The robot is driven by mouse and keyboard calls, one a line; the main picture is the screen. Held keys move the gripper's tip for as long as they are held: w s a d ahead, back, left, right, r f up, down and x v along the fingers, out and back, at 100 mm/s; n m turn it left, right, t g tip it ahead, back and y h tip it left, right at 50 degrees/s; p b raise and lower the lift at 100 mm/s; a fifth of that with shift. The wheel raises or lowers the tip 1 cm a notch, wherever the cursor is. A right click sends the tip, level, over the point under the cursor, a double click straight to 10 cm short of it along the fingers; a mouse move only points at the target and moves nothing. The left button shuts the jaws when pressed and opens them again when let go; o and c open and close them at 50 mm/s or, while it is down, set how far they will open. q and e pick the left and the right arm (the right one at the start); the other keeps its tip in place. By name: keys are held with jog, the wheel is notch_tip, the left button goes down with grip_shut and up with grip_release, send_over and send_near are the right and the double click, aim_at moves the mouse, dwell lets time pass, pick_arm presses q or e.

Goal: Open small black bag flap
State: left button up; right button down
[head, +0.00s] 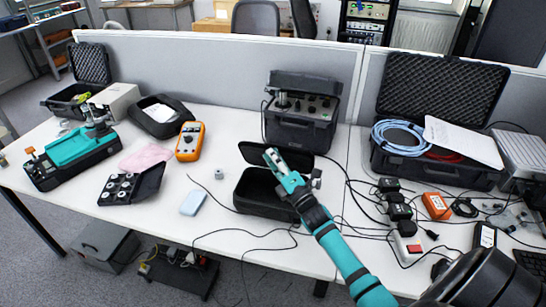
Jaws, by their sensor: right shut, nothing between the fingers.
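The small black bag (250,193) sits on the white table near the middle of the head view. Its flap (252,154) stands raised at the back, so the bag shows a dark open inside. My right arm reaches in from the lower right across the bag. My right gripper (271,156) is shut and empty, with its tips in front of the raised flap. I cannot tell whether the tips touch the flap. The arm hides the right part of the bag. My left gripper is not in view.
A black instrument case (298,132) stands right behind the bag. An open foam-lined case (428,172) and several cabled devices fill the right. An orange multimeter (190,141) and a light-blue item (193,202) lie to the left. Bare table (225,150) shows left of the bag.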

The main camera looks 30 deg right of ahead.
jog(key=w+d+r+m+g+p, duration=0.1)
jog(key=d+r+p, duration=0.1)
jog(key=p, duration=0.1)
jog(key=w+d+r+m+g+h+p, duration=0.1)
jog(key=w+d+m+p, duration=0.1)
jog(key=p, duration=0.2)
jog(key=shift+w+r+g, duration=0.2)
jog(key=shift+r+g, duration=0.1)
jog(key=shift+r, duration=0.05)
jog(key=w+d+m+g+b, duration=0.1)
jog(key=w+d, duration=0.3)
jog(key=d, duration=0.1)
jog(key=shift+w, duration=0.2)
jog(key=shift+f, duration=0.1)
